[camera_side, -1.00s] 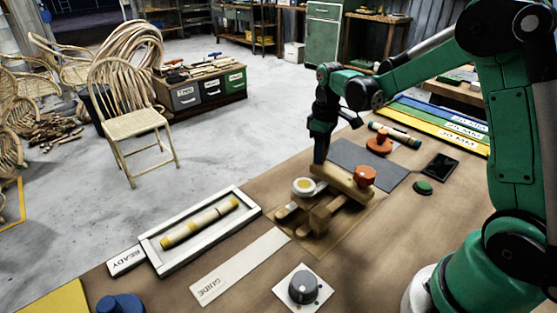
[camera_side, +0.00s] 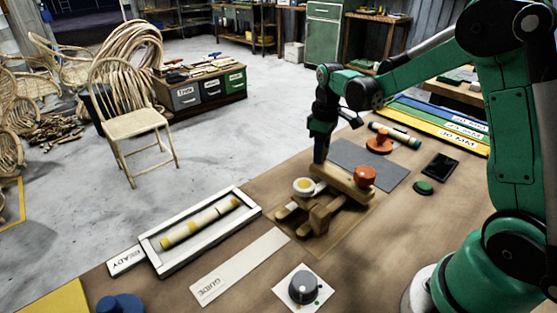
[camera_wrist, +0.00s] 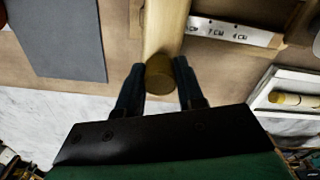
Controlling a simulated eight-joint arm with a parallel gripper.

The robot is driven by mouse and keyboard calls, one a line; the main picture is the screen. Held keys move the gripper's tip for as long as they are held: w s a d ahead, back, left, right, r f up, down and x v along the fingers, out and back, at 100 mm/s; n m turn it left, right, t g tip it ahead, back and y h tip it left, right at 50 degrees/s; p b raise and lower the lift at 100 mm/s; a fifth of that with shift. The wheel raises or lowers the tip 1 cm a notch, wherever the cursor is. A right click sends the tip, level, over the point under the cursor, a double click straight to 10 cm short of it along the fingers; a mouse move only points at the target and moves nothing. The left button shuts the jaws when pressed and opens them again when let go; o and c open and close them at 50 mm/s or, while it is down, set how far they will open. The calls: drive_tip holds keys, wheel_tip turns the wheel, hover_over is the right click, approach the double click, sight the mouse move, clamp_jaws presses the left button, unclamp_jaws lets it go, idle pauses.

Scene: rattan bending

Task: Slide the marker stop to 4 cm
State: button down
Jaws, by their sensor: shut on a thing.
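My gripper (camera_wrist: 160,88) is shut on a round brown-yellow peg (camera_wrist: 159,74) at the end of a pale wooden bar (camera_wrist: 166,22). In the side view my gripper (camera_side: 319,153) is low at the far end of this bar (camera_side: 345,184), on the wooden bending jig (camera_side: 320,218). My fingers partly hide the peg's sides.
A white cup-shaped piece with a yellow top (camera_side: 303,186) and an orange knob (camera_side: 365,176) are close to my gripper. A white-framed tray (camera_side: 155,246) holds a rattan piece (camera_side: 205,222). A grey mat (camera_side: 390,171) and a dial (camera_side: 303,287) are nearby.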

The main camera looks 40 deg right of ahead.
drive_tip(key=a, duration=0.6)
drive_tip(key=shift+a, duration=0.35)
drive_tip(key=c, duration=0.5)
unclamp_jaws()
drive_tip(key=shift+c, duration=0.2)
drive_tip(key=shift+d, duration=0.1)
drive_tip(key=shift+r, duration=0.1)
drive_tip(key=shift+r, duration=2.75)
